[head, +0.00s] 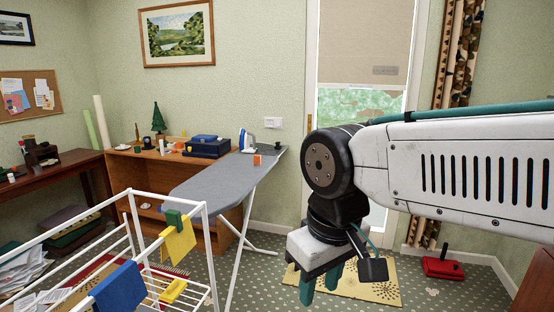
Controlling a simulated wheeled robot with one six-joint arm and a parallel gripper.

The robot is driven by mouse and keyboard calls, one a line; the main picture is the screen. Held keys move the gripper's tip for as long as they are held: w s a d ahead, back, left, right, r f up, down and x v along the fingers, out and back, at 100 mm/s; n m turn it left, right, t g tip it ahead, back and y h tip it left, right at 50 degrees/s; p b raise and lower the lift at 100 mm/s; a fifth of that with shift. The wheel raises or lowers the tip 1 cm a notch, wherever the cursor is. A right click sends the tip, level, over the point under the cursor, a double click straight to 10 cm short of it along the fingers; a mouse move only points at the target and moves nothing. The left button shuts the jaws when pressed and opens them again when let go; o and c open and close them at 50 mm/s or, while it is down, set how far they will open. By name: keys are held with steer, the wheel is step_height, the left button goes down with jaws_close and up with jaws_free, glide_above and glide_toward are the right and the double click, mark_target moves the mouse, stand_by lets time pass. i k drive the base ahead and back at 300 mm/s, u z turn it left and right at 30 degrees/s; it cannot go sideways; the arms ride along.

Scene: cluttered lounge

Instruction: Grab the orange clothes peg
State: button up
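A small orange object (257,159), which looks like the clothes peg, is on the far end of the grey ironing board (215,180), in front of the iron (247,141). It is too small to make out its shape clearly. My gripper (321,286) hangs pointing down, to the right of the ironing board and nearer to me. Its two green fingers are apart with nothing seen between them. It is well apart from the orange object.
A white drying rack (146,225) with yellow and blue cloths and a green peg (173,218) stands at the front left. A wooden cabinet (178,172) with clutter is behind the ironing board. A patterned mat (378,285) and a red object (442,267) lie on the floor at right.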

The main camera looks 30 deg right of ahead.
mark_target(257, 158)
steer(key=z, duration=0.8)
steer(key=i, duration=0.85)
steer(key=z, duration=0.9)
steer(key=i, duration=1.15)
steer(key=u, duration=0.45)
steer(key=i, duration=1)
steer(key=u, duration=1.1)
steer(key=i, duration=0.35)
steer(key=u, duration=0.3)
